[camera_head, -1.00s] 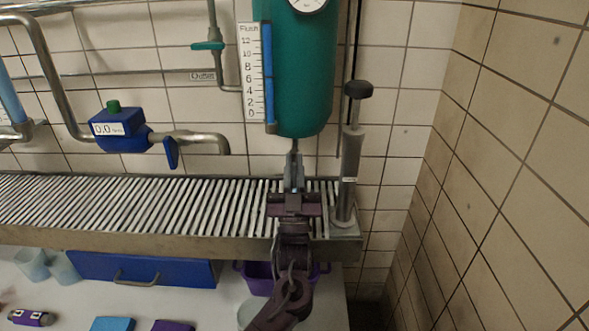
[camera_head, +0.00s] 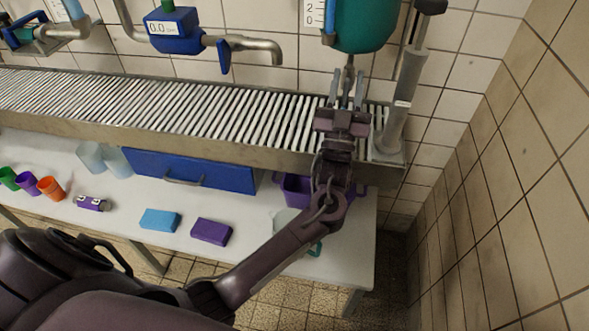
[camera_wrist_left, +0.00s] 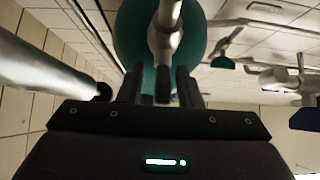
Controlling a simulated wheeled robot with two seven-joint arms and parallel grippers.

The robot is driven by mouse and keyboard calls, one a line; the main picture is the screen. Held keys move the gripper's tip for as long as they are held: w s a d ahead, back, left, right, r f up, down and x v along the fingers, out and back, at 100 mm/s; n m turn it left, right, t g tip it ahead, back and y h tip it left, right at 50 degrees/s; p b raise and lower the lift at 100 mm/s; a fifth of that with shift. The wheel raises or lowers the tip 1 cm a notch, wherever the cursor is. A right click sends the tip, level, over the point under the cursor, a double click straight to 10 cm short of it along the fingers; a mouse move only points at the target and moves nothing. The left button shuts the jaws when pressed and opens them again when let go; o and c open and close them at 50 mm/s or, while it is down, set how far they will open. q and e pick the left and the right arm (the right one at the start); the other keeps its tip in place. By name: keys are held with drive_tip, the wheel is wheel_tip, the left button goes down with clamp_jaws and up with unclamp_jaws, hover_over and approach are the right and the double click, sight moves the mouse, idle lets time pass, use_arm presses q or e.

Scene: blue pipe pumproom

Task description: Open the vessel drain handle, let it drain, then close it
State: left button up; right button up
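The green vessel (camera_head: 365,25) hangs at the top of the head view, cut off by the frame edge. Its drain pipe (camera_head: 349,64) points down from its underside. In the left wrist view the vessel (camera_wrist_left: 133,35) fills the top, with the metal drain outlet (camera_wrist_left: 165,38) in front. The dark drain handle (camera_wrist_left: 162,84) hangs below the outlet, between my left fingers. My left gripper (camera_head: 346,88) is open just under the vessel, above the slatted rack. Gaps show on both sides of the handle in the wrist view. My right gripper is out of view.
A grey hand pump (camera_head: 401,100) stands close right of the gripper. The slatted rack (camera_head: 200,104) runs left. A blue flow meter (camera_head: 174,30) and pipe are on the wall. Below are a purple tub (camera_head: 296,188), blue drawer (camera_head: 190,170), sponges and cups on the white table.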

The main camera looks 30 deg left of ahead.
sight(344, 96)
use_arm(q)
drive_tip(key=m+g+h+p, duration=0.3)
drive_tip(key=m+h+p, duration=0.2)
drive_tip(key=m+p, duration=0.3)
drive_tip(key=f+m+g+h+p, duration=0.1)
drive_tip(key=m+g+h+p, duration=0.2)
drive_tip(key=m+p, duration=0.6)
drive_tip(key=s+m+g+h+p, duration=0.1)
drive_tip(key=m+g+h+p, duration=0.3)
drive_tip(key=m+h+p, duration=0.4)
drive_tip(key=shift+d+f+m, duration=0.15)
drive_tip(key=shift+f+m, duration=0.15)
drive_tip(key=shift+m, duration=0.7)
drive_tip(key=v, duration=0.6)
drive_tip(key=shift+s+d+r+b, duration=0.1)
drive_tip(key=shift+s+r+b, duration=0.05)
drive_tip(key=shift+s+b, duration=0.2)
drive_tip(key=s+d+n+g+y, duration=0.55)
drive_tip(key=d+n, duration=0.55)
drive_tip(key=n, duration=0.3)
drive_tip(key=s+a+f+n+g+y+p, duration=0.1)
drive_tip(key=s+a+f+n+g+y, duration=0.2)
drive_tip(key=s+a+f+n+g, duration=0.4)
drive_tip(key=s+a+f, duration=0.2)
drive_tip(key=s+f, duration=0.5)
drive_tip(key=shift+a+f+p, duration=0.15)
drive_tip(key=shift+a+p, duration=0.1)
drive_tip(key=shift+p, duration=0.15)
